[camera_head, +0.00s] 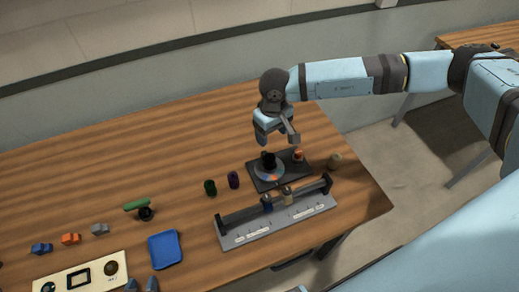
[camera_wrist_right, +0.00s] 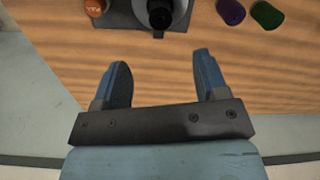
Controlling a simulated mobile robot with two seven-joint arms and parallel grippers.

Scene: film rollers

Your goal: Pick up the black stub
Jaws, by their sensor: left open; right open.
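The black stub (camera_head: 269,160), a short upright dark cylinder, stands on a grey round disc (camera_head: 266,174) on a dark plate (camera_head: 257,184). In the right wrist view the stub (camera_wrist_right: 160,14) is at the top edge, partly cut off. My right gripper (camera_head: 278,137) is open and empty above the table, just behind the plate in the head view. In the wrist view its fingertips (camera_wrist_right: 162,62) point toward the stub and are apart from it. My left gripper (camera_head: 142,285) is open at the bottom edge, far from the stub, mostly cut off.
An orange-topped cylinder (camera_head: 298,155) stands on the plate's right part. A grey rack (camera_head: 282,221) lies in front. A blue tray (camera_head: 165,249) is further left.

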